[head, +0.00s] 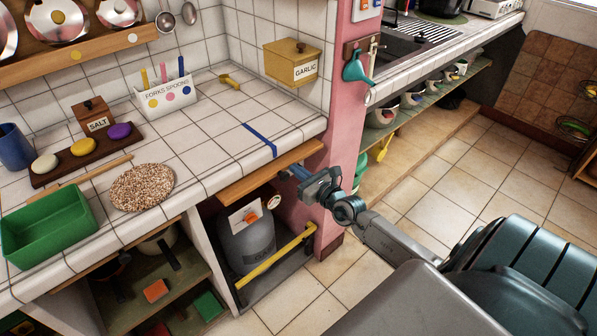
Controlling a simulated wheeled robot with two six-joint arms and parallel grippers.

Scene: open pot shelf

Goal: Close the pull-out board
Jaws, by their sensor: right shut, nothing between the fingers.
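The pull-out board (255,178) is a flat orange-brown wooden board just under the edge of the white tiled counter. It sticks out a little past the counter edge, above an open bay. My right gripper (290,172) is shut and empty, with its fingertips at the front edge of the board, near its right end. I cannot tell whether the tips touch the board. The part of the board under the counter is hidden. My left gripper is not in view.
A grey gas bottle (247,245) stands in the bay below, behind a yellow bar (277,257). A pink pillar (335,130) rises right of the board. A green tray (48,225) and a round speckled mat (142,187) lie on the counter. Tiled floor (440,170) is open at right.

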